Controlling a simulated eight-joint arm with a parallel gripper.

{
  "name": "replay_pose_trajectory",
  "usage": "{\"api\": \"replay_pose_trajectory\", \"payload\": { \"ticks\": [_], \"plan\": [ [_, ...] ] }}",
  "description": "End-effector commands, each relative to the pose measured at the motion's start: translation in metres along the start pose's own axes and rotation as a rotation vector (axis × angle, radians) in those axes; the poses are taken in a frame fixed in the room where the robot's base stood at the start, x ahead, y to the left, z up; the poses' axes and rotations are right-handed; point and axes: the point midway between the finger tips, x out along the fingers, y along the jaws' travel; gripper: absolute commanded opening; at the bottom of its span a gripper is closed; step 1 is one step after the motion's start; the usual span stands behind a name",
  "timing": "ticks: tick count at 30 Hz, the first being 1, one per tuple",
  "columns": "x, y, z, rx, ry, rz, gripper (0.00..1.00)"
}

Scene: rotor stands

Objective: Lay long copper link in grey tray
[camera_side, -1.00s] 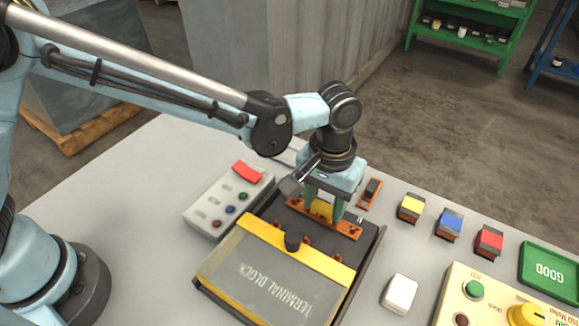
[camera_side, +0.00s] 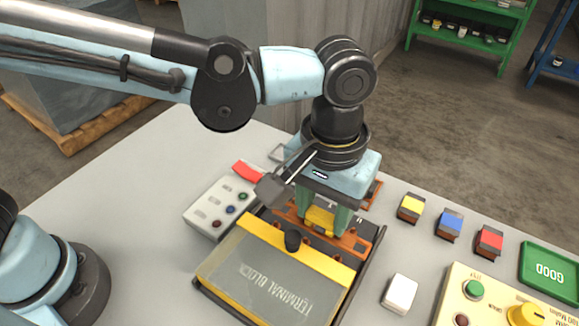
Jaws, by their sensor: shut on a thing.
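The long copper link (camera_side: 358,242) is an orange-brown bar with a yellow grip block (camera_side: 320,221) at its middle. My gripper (camera_side: 322,219) is shut on this yellow block, with a green finger on each side. The link is held level, seemingly just above the dark base of the terminal block (camera_side: 270,283); the exact gap is hard to tell. A thin grey rim (camera_side: 278,153) shows behind my gripper and may be the grey tray; most of it is hidden by my arm.
A box with coloured buttons (camera_side: 220,208) stands left of the terminal block. To the right are yellow (camera_side: 411,205), blue (camera_side: 450,220) and red (camera_side: 489,239) blocks, a white block (camera_side: 399,293), a green GOOD plate (camera_side: 550,267) and a cream control box (camera_side: 490,300).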

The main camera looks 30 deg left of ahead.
Motion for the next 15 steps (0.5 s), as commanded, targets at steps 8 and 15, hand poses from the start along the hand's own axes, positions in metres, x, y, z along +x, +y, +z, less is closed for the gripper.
{"api": "replay_pose_trajectory", "payload": {
  "ticks": [8, 15],
  "plan": [
    [-0.019, 0.011, 0.029, 0.0, 0.0, 0.0, 0.14],
    [-0.032, 0.013, 0.032, -0.001, 0.0, 0.0, 0.14]
  ]
}}
